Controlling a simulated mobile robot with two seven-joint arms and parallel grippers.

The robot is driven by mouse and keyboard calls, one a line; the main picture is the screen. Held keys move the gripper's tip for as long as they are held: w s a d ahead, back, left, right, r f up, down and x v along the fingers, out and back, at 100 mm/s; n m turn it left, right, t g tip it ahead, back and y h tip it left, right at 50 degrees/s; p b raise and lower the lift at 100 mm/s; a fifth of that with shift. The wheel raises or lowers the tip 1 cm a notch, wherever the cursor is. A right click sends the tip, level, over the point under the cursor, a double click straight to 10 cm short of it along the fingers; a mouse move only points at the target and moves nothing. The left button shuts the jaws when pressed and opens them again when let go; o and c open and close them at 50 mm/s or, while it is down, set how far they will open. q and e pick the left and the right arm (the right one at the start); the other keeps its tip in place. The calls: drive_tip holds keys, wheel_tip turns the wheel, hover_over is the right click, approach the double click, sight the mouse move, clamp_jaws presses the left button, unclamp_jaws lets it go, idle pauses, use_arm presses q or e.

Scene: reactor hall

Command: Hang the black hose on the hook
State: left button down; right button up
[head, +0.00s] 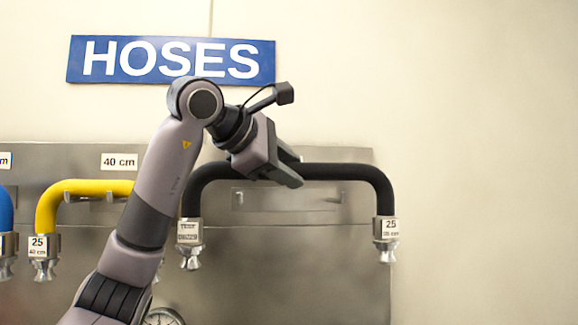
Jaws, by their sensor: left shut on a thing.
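The black hose (338,172) is an upside-down U with a metal coupling at each end, both hanging down. The metal hook (336,197) on the grey panel shows just below the hose's right half, with a similar prong (238,198) to the left. A small gap shows between the hose and these prongs. I cannot tell how far the hose is from the panel. My right gripper is not in view.
A yellow hose (85,187) hangs at the left under a "40 cm" label (119,162), and part of a blue hose (5,212) shows at the left edge. A gauge (163,317) is partly hidden by my arm. A blue "HOSES" sign (172,60) is above. The wall at right is bare.

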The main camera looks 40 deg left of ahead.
use_arm(q)
drive_tip(key=shift+w+a+f+b, duration=0.45)
drive_tip(key=shift+w+a+f, duration=0.3)
drive_tip(key=shift+a, duration=0.2)
drive_tip(key=shift+w+a+f+b, duration=0.45)
drive_tip(key=shift+w+a+f, duration=0.3)
drive_tip(key=shift+a, duration=0.2)
drive_tip(key=c, duration=0.6)
unclamp_jaws()
drive_tip(key=shift+f, duration=0.1)
